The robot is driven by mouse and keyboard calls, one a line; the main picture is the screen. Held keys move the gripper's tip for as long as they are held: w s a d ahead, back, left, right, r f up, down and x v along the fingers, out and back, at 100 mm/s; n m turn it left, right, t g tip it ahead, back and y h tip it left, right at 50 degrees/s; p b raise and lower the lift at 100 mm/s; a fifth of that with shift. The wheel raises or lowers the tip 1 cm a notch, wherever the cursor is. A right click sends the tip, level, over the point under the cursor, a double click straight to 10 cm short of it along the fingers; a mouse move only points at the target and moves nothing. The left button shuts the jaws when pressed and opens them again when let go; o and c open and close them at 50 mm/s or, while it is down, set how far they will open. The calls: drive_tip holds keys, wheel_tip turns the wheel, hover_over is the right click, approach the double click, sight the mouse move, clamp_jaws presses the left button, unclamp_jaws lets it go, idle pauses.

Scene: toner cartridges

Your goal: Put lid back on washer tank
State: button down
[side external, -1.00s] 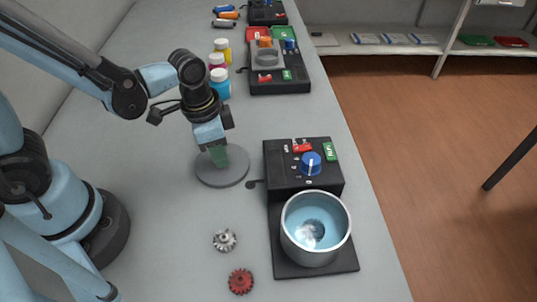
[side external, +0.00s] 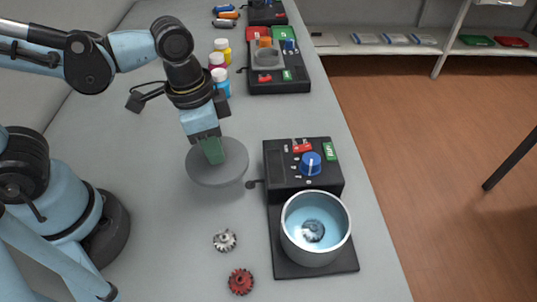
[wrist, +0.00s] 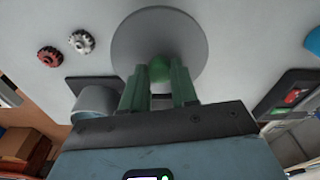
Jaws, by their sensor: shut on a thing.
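A round grey lid (side external: 217,172) with a green knob is held by my gripper (side external: 211,152), which is shut on the knob. The lid appears slightly raised above the table, left of the washer. In the wrist view the lid (wrist: 135,50) lies beyond my gripper (wrist: 158,80), with the green knob between the green fingers. The washer tank (side external: 316,229) is an open silver cylinder on a black base (side external: 345,262). A grey gear sits inside it, over a light blue interior. In the wrist view the tank (wrist: 94,102) is partly hidden by my gripper's body.
A grey gear (side external: 224,240) and a red gear (side external: 241,281) lie on the table left of the washer. The control panel (side external: 303,168) with a blue knob stands behind the tank. Bottles (side external: 220,80) and another machine (side external: 279,68) are farther back.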

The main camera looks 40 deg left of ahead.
drive_tip(key=s+d+r+n, duration=0.1)
drive_tip(key=d+r, duration=0.3)
drive_tip(key=d, duration=0.2)
drive_tip(key=d+r+n, duration=0.2)
drive_tip(key=d+r, duration=0.1)
drive_tip(key=d, duration=0.3)
drive_tip(key=w+d+n, duration=0.3)
drive_tip(key=d, duration=0.6)
drive_tip(key=shift+y, duration=0.4)
drive_tip(key=shift+s+f, duration=0.15)
drive_tip(key=shift+f, duration=1.2)
drive_tip(key=shift+s+f, duration=0.1)
drive_tip(key=shift+f, duration=1.25)
drive_tip(key=shift+f, duration=0.2)
drive_tip(key=shift+c, duration=1.6)
unclamp_jaws()
drive_tip(key=shift+r, duration=0.1)
